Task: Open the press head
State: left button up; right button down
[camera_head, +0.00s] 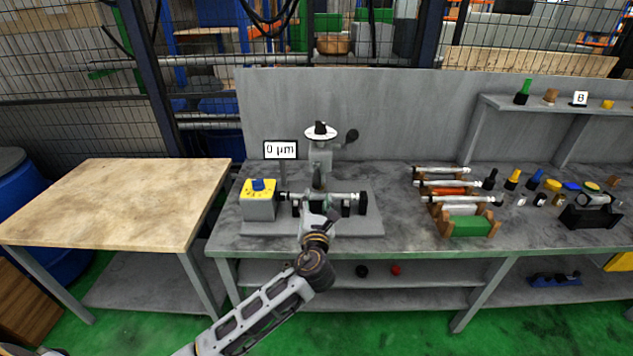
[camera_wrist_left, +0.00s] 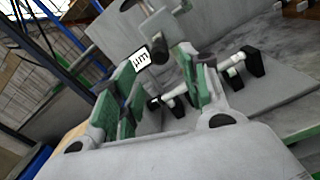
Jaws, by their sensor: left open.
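The cylindrical grinder stands on a grey base plate (camera_head: 255,227) on the grey bench. Its press head (camera_head: 320,158) is a grey upright block with a white dial disc on top and a lever ending in a black ball (camera_head: 352,135) at the right. A shaft (camera_head: 340,196) lies level across black supports below the head. My left gripper (camera_head: 317,214) is in front of the shaft, its fingers partly merging with the grinder. In the left wrist view the left gripper (camera_wrist_left: 165,92) has its green-padded fingers apart, with the shaft's black supports (camera_wrist_left: 252,62) beyond. My right gripper is not seen.
A grey box with a yellow top and blue knob (camera_head: 259,199) stands left of the shaft, below a "0 µm" display (camera_head: 281,150). A rack of shafts (camera_head: 468,218) and small coloured parts stand to the right. A wooden table (camera_head: 120,200) at left is clear.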

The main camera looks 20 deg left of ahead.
aim_at(316, 181)
pick_arm(q)
jog(key=shift+p+x, duration=0.35)
jog(key=shift+x, duration=4.85)
jog(key=shift+f, duration=0.1)
grip_shut()
